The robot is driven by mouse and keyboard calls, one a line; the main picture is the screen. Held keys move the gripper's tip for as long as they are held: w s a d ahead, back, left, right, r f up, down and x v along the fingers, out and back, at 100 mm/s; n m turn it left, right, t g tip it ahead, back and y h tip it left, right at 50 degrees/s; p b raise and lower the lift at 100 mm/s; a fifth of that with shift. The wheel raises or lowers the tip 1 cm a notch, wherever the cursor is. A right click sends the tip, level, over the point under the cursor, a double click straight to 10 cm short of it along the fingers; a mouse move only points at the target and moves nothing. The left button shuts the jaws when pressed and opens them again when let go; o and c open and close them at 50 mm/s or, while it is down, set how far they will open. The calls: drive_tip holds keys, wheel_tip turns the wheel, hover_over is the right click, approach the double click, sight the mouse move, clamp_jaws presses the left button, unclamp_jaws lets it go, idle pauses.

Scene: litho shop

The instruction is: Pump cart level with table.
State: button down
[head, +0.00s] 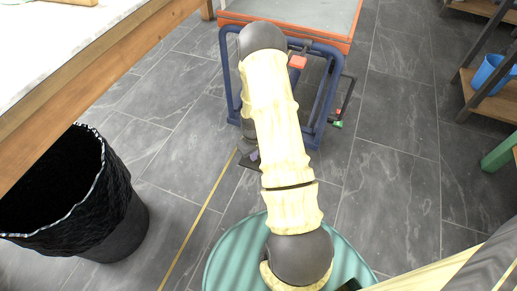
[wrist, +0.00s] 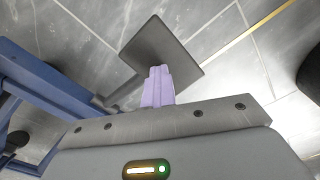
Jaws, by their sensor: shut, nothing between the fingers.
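The cart (head: 348,42) has a grey top with an orange rim and a blue tube frame (head: 321,110) below it; its far part is cut off. A dark flat foot pedal (wrist: 150,45) on a bar juts from the blue frame (wrist: 45,90). A bit of the pedal (head: 246,164) shows by my gripper in the head view. My gripper (wrist: 158,85) is shut and empty, its pale purple fingers over the pedal plate; I cannot tell if they touch. The wooden table (head: 110,72) with a white top stands left. I cannot tell how the two heights compare.
A black bin (head: 125,205) stands at the lower left, near the table. A yellow line (head: 205,205) runs along the grey tile floor. A wooden shelf (head: 490,100) with a blue bucket (head: 490,72) is at the right. The floor right of the cart is clear.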

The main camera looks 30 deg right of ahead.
drive_tip(key=shift+w+d+f+b, duration=0.15)
drive_tip(key=shift+f+b, duration=0.45)
drive_tip(key=shift+f, duration=0.8)
drive_tip(key=shift+w+d+f+b, duration=0.15)
drive_tip(key=shift+f+b, duration=0.45)
drive_tip(key=shift+f, duration=0.8)
drive_tip(key=r+p, duration=1)
drive_tip(key=r, duration=0.1)
drive_tip(key=shift+s+a+r+p, duration=0.15)
drive_tip(key=shift+s+r+p, duration=0.05)
drive_tip(key=shift+r+p, duration=0.15)
drive_tip(key=shift+f, duration=0.1)
drive_tip(key=shift+f, duration=0.15)
drive_tip(key=shift+w+d+f+b, duration=0.1)
drive_tip(key=shift+f+b, duration=0.95)
drive_tip(key=shift+f, duration=0.85)
drive_tip(key=shift+w+d+f+b, duration=0.15)
drive_tip(key=shift+f+b, duration=0.9)
drive_tip(key=shift+f, duration=0.85)
drive_tip(key=shift+d+f+b, duration=0.1)
drive_tip(key=shift+f+b, duration=0.95)
drive_tip(key=shift+f, duration=0.85)
wheel_tip(320, 180, up, 12)
drive_tip(key=p, duration=1)
drive_tip(key=shift+a+f, duration=0.1)
drive_tip(key=shift+f, duration=0.15)
